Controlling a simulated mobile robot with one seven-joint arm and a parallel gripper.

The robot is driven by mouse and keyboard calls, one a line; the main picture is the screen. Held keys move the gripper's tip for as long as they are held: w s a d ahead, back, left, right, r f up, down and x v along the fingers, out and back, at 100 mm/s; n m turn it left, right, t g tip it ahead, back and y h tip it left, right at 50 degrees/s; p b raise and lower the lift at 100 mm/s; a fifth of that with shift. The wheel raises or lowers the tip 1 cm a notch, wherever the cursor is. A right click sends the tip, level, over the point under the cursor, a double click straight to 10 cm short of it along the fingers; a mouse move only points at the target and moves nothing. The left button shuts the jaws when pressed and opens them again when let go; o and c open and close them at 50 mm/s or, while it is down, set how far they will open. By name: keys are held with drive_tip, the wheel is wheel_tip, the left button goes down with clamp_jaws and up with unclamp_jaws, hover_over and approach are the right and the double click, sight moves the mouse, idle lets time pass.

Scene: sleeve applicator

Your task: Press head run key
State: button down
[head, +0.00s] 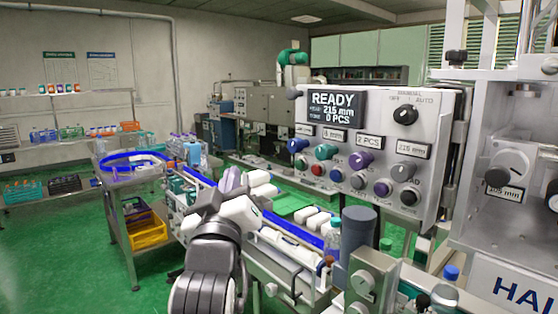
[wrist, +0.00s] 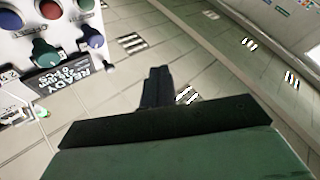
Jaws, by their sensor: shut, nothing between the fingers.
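The control panel (head: 372,150) stands right of centre in the head view, with a READY display (head: 335,106), coloured knobs and a lower row of round buttons. Small lettering ending in "AD" shows near the grey knob (head: 408,172), above a black button (head: 408,197); I cannot read a full head run label. In the wrist view, part of the panel shows upside down at upper left, with a green knob (wrist: 45,53) and a blue knob (wrist: 92,38). My gripper (wrist: 157,75) is shut and empty, apart from the panel. Its fingertips cannot be made out in the head view.
A conveyor with a blue edge (head: 305,235) and white parts runs below the panel. The HAL-marked machine (head: 515,285) fills the right. Green floor (head: 60,250) is open at left.

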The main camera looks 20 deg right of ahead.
sight(300, 165)
drive_tip(key=shift+d+f+m+g+h, duration=0.25)
drive_tip(key=shift+d+g+h, duration=0.15)
drive_tip(key=shift+d, duration=0.4)
drive_tip(key=shift+d+f+m+g+h, duration=0.25)
drive_tip(key=shift+d+g, duration=0.25)
drive_tip(key=shift+d, duration=0.3)
drive_tip(key=w+d, duration=0.3)
drive_tip(key=d, duration=0.5)
drive_tip(key=shift+d, duration=0.25)
idle(0.9)
drive_tip(key=shift+w+d, duration=0.15)
drive_tip(key=shift+d, duration=0.1)
